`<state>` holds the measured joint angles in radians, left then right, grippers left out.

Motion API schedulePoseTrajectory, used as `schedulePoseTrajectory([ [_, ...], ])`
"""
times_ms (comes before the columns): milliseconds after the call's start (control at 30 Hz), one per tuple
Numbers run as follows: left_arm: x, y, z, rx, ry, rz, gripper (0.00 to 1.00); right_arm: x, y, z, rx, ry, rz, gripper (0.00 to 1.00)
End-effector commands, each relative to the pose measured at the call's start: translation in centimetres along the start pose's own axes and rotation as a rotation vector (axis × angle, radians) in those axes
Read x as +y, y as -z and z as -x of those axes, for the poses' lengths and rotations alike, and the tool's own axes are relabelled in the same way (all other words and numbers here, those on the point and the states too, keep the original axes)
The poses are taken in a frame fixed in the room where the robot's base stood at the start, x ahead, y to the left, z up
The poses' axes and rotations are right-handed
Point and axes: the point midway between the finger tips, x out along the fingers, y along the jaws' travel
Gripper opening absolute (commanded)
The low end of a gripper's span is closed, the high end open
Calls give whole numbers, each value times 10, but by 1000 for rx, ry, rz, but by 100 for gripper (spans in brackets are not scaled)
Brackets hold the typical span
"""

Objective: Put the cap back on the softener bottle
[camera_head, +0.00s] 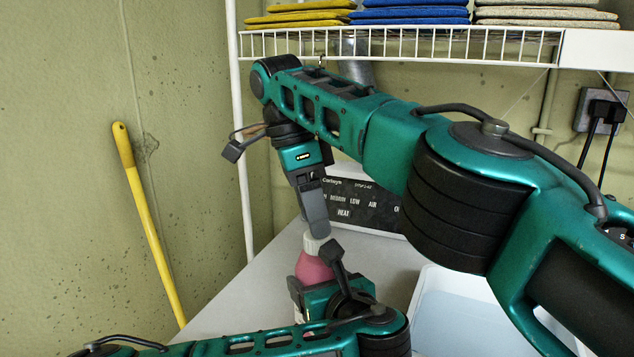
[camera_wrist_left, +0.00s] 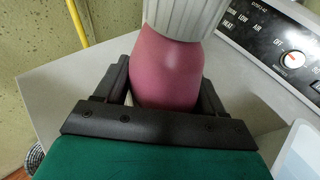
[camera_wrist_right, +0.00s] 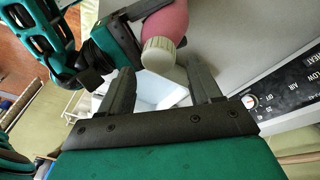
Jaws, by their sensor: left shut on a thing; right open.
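The softener bottle (camera_head: 313,268) is pink and stands on the white machine top, partly hidden by my left gripper. In the left wrist view its pink body (camera_wrist_left: 168,72) is between the fingers of my left gripper (camera_wrist_left: 163,85), which is shut on it. The whitish ribbed cap (camera_head: 314,243) is on the top of the bottle; it also shows in the right wrist view (camera_wrist_right: 158,55). I cannot tell whether it is fully seated. My right gripper (camera_wrist_right: 160,70) is open, coming down from above, with the cap between or just beyond its fingertips.
A dark control panel (camera_head: 358,205) stands behind the bottle. A pale blue-white bin (camera_head: 450,310) is at the right. A wire shelf (camera_head: 400,42) with folded cloths is above. A yellow handle (camera_head: 150,220) leans on the left wall. The white top (camera_head: 255,290) is clear left of the bottle.

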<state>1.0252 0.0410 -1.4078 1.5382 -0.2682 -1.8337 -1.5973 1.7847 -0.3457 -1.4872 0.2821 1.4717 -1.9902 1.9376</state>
Motion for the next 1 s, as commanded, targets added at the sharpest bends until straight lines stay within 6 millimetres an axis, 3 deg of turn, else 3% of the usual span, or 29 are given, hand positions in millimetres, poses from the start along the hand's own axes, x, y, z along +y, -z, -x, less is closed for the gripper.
schedulePoseTrajectory([
  [1000, 0, 0, 0, -1, 0, 0, 0, 3, 7, 23, 14, 179, 2105, 63],
])
